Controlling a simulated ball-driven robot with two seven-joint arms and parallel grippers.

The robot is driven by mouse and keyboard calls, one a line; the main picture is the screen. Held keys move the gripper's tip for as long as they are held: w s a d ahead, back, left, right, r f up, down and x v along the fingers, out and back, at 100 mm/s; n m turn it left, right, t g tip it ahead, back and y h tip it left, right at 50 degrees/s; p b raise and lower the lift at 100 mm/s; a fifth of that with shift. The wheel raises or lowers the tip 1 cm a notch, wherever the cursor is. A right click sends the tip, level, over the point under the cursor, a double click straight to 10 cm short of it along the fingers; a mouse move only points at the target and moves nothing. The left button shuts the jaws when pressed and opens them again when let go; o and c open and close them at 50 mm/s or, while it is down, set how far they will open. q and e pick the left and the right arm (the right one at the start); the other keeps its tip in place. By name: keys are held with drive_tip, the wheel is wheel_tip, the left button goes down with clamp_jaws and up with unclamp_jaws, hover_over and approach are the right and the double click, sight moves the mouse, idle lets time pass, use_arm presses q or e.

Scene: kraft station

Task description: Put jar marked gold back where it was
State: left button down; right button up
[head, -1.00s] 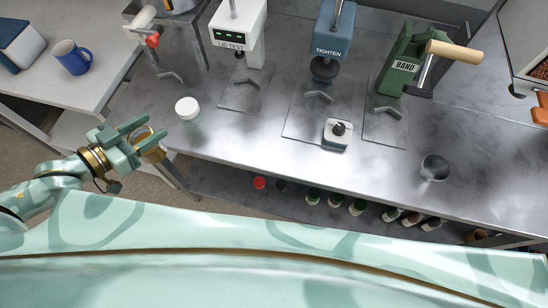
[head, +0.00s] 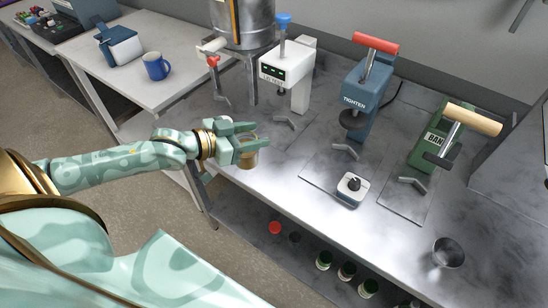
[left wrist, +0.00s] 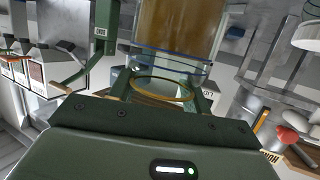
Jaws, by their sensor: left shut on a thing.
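My left gripper (head: 250,143) is shut on a glass jar with amber-brown contents (head: 248,158), at the left front part of the steel bench. In the left wrist view the same jar (left wrist: 180,25) stands out between the fingers, and a thin gold ring (left wrist: 162,90) shows at its near end. No marking on the jar can be read. I cannot tell whether the jar touches the bench. A white round lid (left wrist: 308,33) shows at the right edge of the left wrist view. My right gripper is not in view.
The steel bench (head: 290,200) carries a white lid tester (head: 288,72), a blue TIGHTEN press (head: 362,90), a green BAND press (head: 440,135), a small white device (head: 351,188) and a metal cup (head: 448,253). A red-capped jar (head: 275,228) and several others stand on the shelf below.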

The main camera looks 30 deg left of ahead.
use_arm(q)
drive_tip(key=w+f+b, duration=0.1)
drive_tip(key=f, duration=0.2)
drive_tip(key=w+d+f+b, duration=0.1)
drive_tip(key=w+f, duration=0.1)
drive_tip(key=f, duration=0.1)
drive_tip(key=w+d+f+b, duration=0.1)
drive_tip(key=w+f, duration=0.1)
drive_tip(key=f, duration=0.1)
drive_tip(key=shift+d+f+b, duration=0.15)
drive_tip(key=shift+d+b, duration=0.1)
drive_tip(key=shift+b, duration=0.05)
drive_tip(key=c, duration=0.7)
unclamp_jaws()
drive_tip(key=shift+o, duration=0.2)
drive_tip(key=shift+s, duration=0.1)
drive_tip(key=p+v, duration=0.3)
drive_tip(key=v, duration=0.9)
drive_tip(key=shift+p, duration=0.4)
